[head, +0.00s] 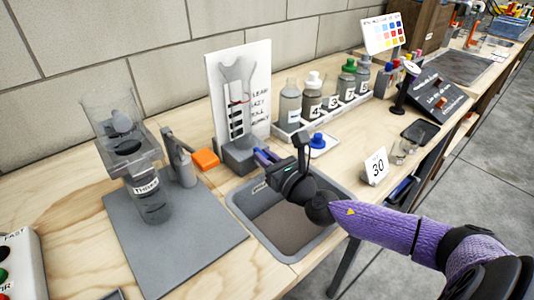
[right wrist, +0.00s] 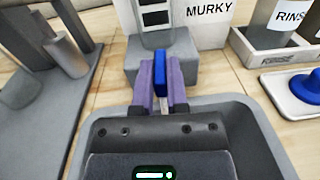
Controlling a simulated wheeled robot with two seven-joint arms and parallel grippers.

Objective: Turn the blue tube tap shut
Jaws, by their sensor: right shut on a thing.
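The blue tube tap (right wrist: 160,70) is a small blue upright lever in front of the grey block (right wrist: 190,62) under the clear tube. My right gripper (right wrist: 160,92) is shut on the blue tap, with its purple fingers on both sides of it. In the head view my right gripper (head: 266,157) reaches over the grey sink to the block (head: 238,158); its fingers hide most of the tap there. The tube (head: 238,95) stands upright before a white board (head: 262,85) with writing. My left gripper is not in view.
A grey sink tray (head: 240,222) lies under my right arm. An orange-handled tap (head: 206,159) and a clear filter vessel (head: 140,175) stand to the left.

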